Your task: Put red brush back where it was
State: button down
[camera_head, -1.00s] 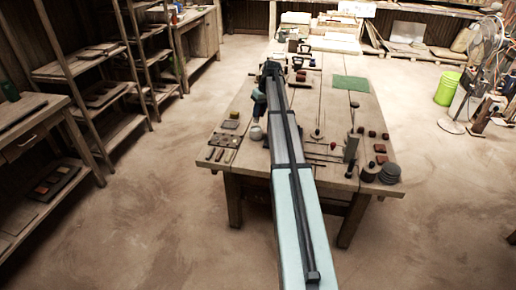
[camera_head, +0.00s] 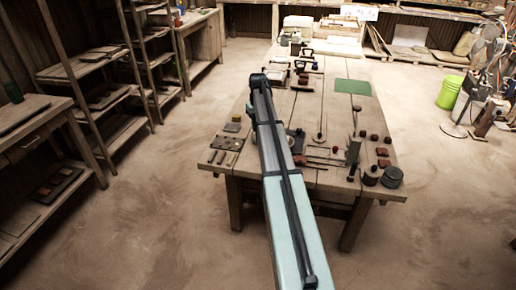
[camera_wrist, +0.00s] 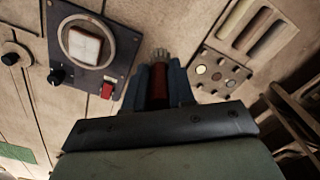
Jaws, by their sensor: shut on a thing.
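In the wrist view my gripper (camera_wrist: 158,70) has its two dark blue fingers closed on the red brush (camera_wrist: 160,88). Its red body sits between the fingers and its pale bristle tip (camera_wrist: 160,54) points away from the wrist. The brush is over the wooden table, between a dark panel and a tray of coloured spots; its height cannot be told. In the head view my arm hides the gripper and the brush.
The dark panel (camera_wrist: 122,42) carries a white tile (camera_wrist: 85,45), a black knob and a red switch (camera_wrist: 107,91). The tray (camera_wrist: 233,83) has round colour spots. In the head view, the wooden table (camera_head: 330,110) holds a green mat (camera_head: 352,87) and several small items at front right.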

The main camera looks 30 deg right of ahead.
jog(key=shift+f, duration=4.65)
jog(key=shift+f, duration=0.15)
jog(key=c, duration=1)
grip_release()
jog(key=shift+o, duration=0.2)
notch_tip(320, 180, up, 12)
jog(key=shift+r, duration=0.2)
